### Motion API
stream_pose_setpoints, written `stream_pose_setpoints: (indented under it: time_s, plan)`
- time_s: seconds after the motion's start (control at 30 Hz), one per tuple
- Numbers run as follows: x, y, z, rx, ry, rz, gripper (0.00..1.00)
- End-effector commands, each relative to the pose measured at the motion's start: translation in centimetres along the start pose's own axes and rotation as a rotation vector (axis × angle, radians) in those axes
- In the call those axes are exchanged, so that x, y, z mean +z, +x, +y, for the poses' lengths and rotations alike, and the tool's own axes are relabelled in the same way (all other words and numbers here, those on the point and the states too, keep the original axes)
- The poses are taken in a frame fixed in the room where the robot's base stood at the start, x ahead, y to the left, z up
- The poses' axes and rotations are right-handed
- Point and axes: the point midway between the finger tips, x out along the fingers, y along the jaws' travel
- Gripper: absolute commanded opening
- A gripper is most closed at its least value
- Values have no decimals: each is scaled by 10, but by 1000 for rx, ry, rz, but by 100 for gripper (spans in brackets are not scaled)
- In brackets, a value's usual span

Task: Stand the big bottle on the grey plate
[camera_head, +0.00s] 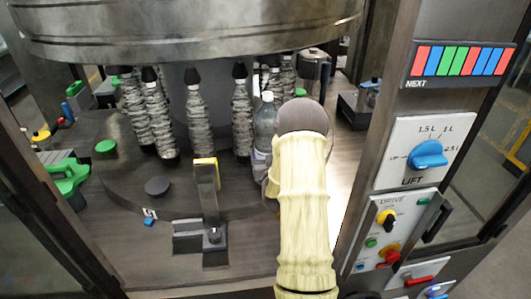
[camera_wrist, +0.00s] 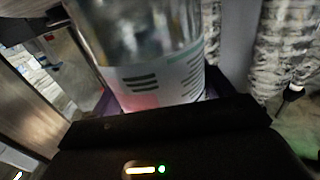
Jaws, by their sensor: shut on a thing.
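The big bottle is clear plastic with a pale label; its upper part (camera_head: 266,122) shows upright in the head view, left of my arm. In the wrist view the bottle (camera_wrist: 150,50) fills the middle, with its white, green and pink label close to my gripper (camera_wrist: 160,97). My gripper is shut on the bottle, with a dark finger on either side of it. In the head view my forearm and wrist hide most of the gripper and part of the bottle. Whether the bottle's base touches anything is hidden.
Several wrapped, black-topped columns (camera_head: 196,120) hang under a large metal drum (camera_head: 190,30). A yellow-topped post (camera_head: 206,190) stands between the plate and my arm. A control panel (camera_head: 420,150) stands at right.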

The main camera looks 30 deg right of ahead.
Motion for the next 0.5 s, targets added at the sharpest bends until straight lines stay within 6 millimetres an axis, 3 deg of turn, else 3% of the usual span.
stream_pose_setpoints:
  time_s: [0.17, 0.2, 0.3, 0.5]
  plan:
    - [-2, 1, 0, 0, 0, 11, 9]
    - [2, 0, 0, 0, 0, 0, 84]
    - [2, 0, 0, 0, 0, 0, 100]
    - [1, 0, 0, 0, 0, 0, 100]
